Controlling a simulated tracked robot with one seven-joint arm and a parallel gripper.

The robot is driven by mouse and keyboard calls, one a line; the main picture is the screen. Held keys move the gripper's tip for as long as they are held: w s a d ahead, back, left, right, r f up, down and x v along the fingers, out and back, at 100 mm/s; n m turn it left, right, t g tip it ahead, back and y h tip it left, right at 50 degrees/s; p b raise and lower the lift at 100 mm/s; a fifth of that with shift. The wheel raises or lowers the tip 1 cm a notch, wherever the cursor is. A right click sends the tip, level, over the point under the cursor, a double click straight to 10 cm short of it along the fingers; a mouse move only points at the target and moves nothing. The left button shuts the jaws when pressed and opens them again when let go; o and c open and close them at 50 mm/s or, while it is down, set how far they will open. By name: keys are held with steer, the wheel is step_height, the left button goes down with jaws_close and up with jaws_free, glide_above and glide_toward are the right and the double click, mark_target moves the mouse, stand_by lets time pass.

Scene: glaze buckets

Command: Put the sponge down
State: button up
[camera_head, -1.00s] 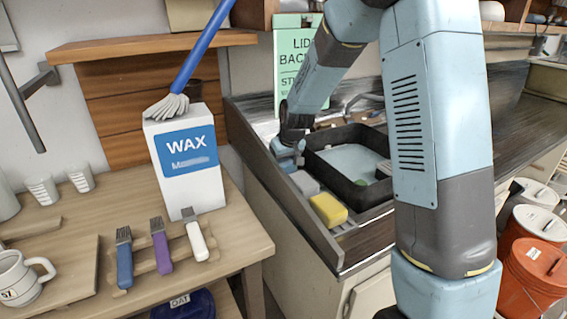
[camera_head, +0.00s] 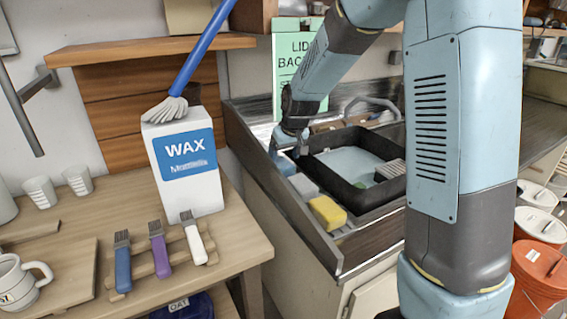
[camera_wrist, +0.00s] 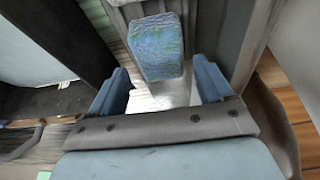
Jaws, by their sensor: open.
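A blue sponge (camera_wrist: 157,45) lies on the narrow strip along the left edge of the sink counter. It also shows in the head view (camera_head: 284,164), at the far end of a row with a grey sponge (camera_head: 303,186) and a yellow sponge (camera_head: 327,212). My gripper (camera_wrist: 161,78) is open, with its blue fingers apart and nothing gripped between them. The blue sponge is just ahead of the fingertips, apart from them. In the head view my gripper (camera_head: 287,141) is small and hangs just above the blue sponge.
A black basin (camera_head: 325,174) sits in the sink right of the sponges, with a raised metal rim (camera_head: 268,170) on their left. A WAX box (camera_head: 185,165) and several brushes are on the wooden table at left. Buckets (camera_head: 540,265) stand at lower right.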

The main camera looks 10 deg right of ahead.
steer(key=v, duration=0.6)
steer(key=shift+s+r, duration=0.2)
steer(key=shift+r, duration=0.05)
steer(key=s+d+r+m+t, duration=0.1)
steer(key=s+d+r, duration=0.3)
steer(key=s, duration=0.3)
steer(key=s+d+r+m, duration=0.1)
steer(key=s+d+r, duration=0.2)
steer(key=s+r, duration=0.25)
steer(key=s+d+m+h, duration=0.1)
steer(key=s+d, duration=0.2)
steer(key=s, duration=0.6)
steer(key=s+d+r+m, duration=0.1)
steer(key=s+d, duration=0.2)
steer(key=s, duration=0.6)
steer(key=shift+s+d+m+t+h, duration=0.25)
steer(key=shift+d+m+t+h, duration=0.05)
steer(key=shift+d+h, duration=0.1)
